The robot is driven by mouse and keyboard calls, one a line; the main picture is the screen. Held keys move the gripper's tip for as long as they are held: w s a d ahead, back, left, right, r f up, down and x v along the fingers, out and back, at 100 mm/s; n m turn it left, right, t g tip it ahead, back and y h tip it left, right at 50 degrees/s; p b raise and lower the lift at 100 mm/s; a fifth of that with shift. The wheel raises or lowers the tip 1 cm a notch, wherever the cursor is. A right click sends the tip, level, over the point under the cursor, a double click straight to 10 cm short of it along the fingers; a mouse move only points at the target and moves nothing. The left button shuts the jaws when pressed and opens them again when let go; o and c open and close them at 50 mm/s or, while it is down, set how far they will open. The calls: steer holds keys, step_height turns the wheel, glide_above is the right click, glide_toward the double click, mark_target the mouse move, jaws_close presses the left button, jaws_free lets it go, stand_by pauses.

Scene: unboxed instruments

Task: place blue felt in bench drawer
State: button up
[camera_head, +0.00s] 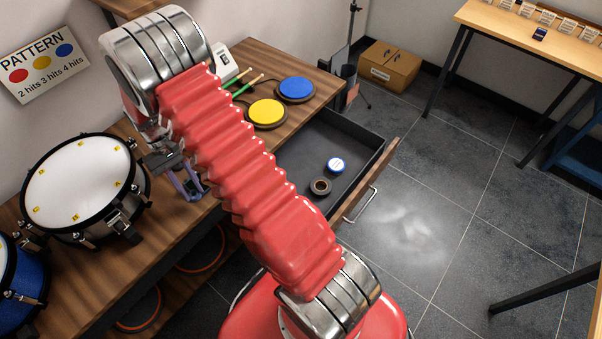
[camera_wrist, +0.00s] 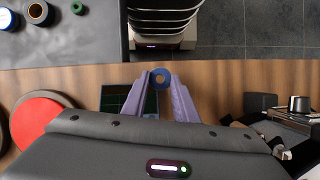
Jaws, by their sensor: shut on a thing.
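The blue felt (camera_wrist: 160,86) is a small blue ring with a hole, seen in the wrist view. My gripper (camera_wrist: 161,77) is shut on it, with the felt between its purple fingertips above the wooden bench (camera_wrist: 215,85). In the head view my gripper (camera_head: 187,183) shows beside the arm, over the bench near the snare drum; the felt cannot be made out there. The bench drawer (camera_head: 320,150) is pulled open, right of my arm. A blue-and-white round item (camera_head: 336,165) and a dark ring (camera_head: 320,187) lie in it. Its near-left part is hidden by my arm.
Yellow (camera_head: 267,113) and blue (camera_head: 295,89) pads, and drumsticks (camera_head: 243,86), lie on the bench behind the drawer. A red pad (camera_wrist: 38,125) shows in the wrist view. The snare drum (camera_head: 80,185) stands left of my gripper. The drawer's middle has bare floor.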

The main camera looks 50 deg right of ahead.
steer(key=s+d+m+t+y, duration=0.4)
steer(key=s+d+m, duration=1.2)
steer(key=s, duration=0.3)
steer(key=s+d+f+m+t, duration=0.1)
steer(key=s+f+m+t, duration=0.1)
steer(key=s+f+m, duration=0.2)
step_height(320, 180, down, 4)
steer(key=shift+s+d+r, duration=0.2)
steer(key=shift+s+r, duration=0.05)
steer(key=shift+s, duration=0.6)
steer(key=shift+f, duration=2.9)
steer(key=shift+f, duration=2.1)
